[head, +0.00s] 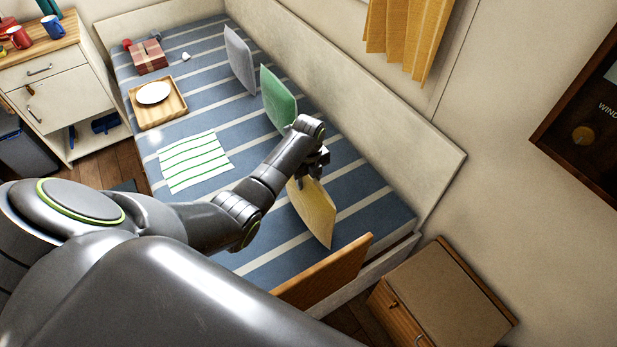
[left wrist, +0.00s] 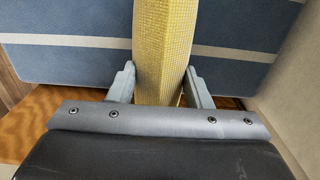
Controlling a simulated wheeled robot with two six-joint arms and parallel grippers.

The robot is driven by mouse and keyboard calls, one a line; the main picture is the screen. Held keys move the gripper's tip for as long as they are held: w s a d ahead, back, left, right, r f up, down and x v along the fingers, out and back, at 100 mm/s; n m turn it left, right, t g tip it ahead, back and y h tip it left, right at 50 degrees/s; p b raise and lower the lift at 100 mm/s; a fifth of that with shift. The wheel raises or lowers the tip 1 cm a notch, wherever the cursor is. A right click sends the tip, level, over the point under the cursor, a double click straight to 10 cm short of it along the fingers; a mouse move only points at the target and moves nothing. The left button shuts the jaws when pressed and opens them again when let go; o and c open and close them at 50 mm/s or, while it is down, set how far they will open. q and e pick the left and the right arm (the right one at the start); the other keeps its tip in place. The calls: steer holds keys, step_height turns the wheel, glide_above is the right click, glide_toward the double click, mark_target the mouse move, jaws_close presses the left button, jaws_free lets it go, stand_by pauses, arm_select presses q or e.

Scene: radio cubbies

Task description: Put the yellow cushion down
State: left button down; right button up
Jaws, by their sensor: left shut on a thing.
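The yellow cushion (head: 313,213) is over the near end of the blue striped bunk, held on edge. My left gripper (head: 306,180) is shut on its upper edge. In the left wrist view the cushion (left wrist: 163,50) stands between the two fingers of the gripper (left wrist: 160,85). The striped mattress (head: 206,108) lies below it. I cannot tell whether the cushion's lower edge touches the mattress. My right gripper is not in view.
A green cushion (head: 278,98) and a grey cushion (head: 240,60) lean along the bunk's back board (head: 330,90). A striped cloth (head: 196,162), a tray (head: 176,107) and a red box (head: 149,58) lie on the mattress. A wooden end board (head: 325,272) stands near the cushion.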

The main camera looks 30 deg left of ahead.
arm_select(q)
steer(key=c, duration=0.7)
jaws_free()
steer(key=shift+r, duration=0.1)
step_height(320, 180, up, 12)
steer(key=shift+p, duration=0.55)
